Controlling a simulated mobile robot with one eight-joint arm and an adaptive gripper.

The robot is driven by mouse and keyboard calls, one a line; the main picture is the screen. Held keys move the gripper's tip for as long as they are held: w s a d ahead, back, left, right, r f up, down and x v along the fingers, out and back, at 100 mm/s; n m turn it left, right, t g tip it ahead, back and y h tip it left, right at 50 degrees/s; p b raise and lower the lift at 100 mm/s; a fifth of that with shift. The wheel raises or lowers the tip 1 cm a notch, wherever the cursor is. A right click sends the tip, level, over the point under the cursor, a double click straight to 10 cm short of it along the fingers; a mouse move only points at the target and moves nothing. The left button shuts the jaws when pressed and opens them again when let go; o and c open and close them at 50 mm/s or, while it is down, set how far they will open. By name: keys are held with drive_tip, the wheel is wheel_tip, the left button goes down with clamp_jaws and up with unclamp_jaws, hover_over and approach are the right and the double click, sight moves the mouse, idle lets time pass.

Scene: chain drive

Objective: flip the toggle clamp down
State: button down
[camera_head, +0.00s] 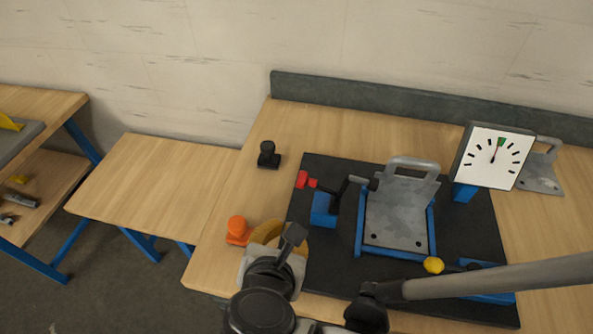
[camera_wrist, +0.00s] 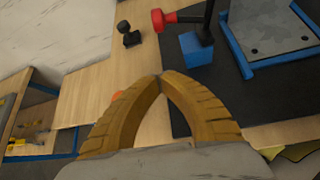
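The toggle clamp has a blue base (camera_head: 322,208), a dark lever and a red handle grip (camera_head: 303,179), and stands on the black mat left of the grey plate (camera_head: 398,215). The red handle sticks out to the left, and a dark arm reaches right to the plate's edge. In the wrist view the red handle (camera_wrist: 162,19) and blue base (camera_wrist: 196,49) show at the top, beyond my fingers. My gripper (camera_wrist: 162,79) has ochre fingers that meet at the tips with nothing between them. In the head view my gripper (camera_head: 268,234) is left and in front of the clamp, apart from it, partly hidden by my wrist.
A dial gauge (camera_head: 493,155) stands at the right. A yellow knob (camera_head: 433,265) is at the plate's front right. An orange object (camera_head: 237,229) is beside my gripper. A small black block (camera_head: 268,155) stands at the back left. The bench between it and the mat is clear.

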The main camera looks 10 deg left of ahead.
drive_tip(key=shift+f, duration=0.1)
drive_tip(key=b+x, duration=0.4)
drive_tip(key=x, duration=0.5)
drive_tip(key=shift+f+b, duration=0.25)
drive_tip(key=shift+b, duration=0.15)
drive_tip(key=shift+w, duration=0.55)
drive_tip(key=r, duration=0.2)
drive_tip(key=shift+w+d+r, duration=0.2)
drive_tip(key=shift+d+r, duration=0.1)
drive_tip(key=shift+w+r, duration=0.15)
drive_tip(key=shift+r, duration=0.45)
drive_tip(key=shift+d+r+p, duration=0.1)
drive_tip(key=shift+r+p, duration=0.05)
drive_tip(key=shift+p, duration=0.2)
drive_tip(key=shift+d+r+y, duration=0.1)
drive_tip(key=shift+r+y, duration=0.05)
drive_tip(key=shift+y, duration=0.15)
